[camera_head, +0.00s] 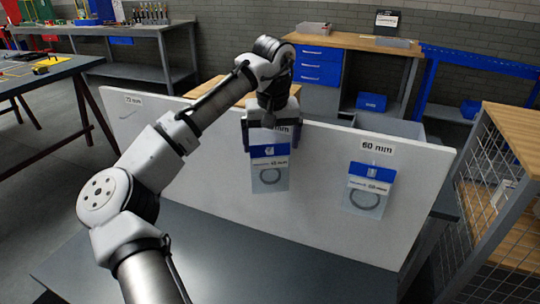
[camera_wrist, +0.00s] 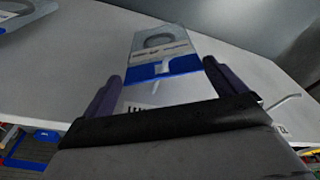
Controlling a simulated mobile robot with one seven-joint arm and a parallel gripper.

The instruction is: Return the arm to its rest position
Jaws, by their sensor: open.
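My gripper (camera_head: 269,145) is at the middle of the white board, in front of its upper edge, with the arm reaching in from the lower left. A blue and white packet with a dark ring (camera_head: 270,168) hangs on the board just below and between the fingers. In the wrist view the two dark purple fingers (camera_wrist: 163,88) stand apart on either side of the packet (camera_wrist: 165,55). The fingers are open, and a gap shows between them and the packet. The label above the packet is partly hidden by my gripper.
The white board (camera_head: 215,200) stands on a dark grey table (camera_head: 190,262). A second packet (camera_head: 368,190) hangs at right under a "60 mm" label. An empty hook (camera_head: 128,113) is at left under "75 mm". A wire-mesh rack (camera_head: 495,190) stands at right; workbenches stand behind.

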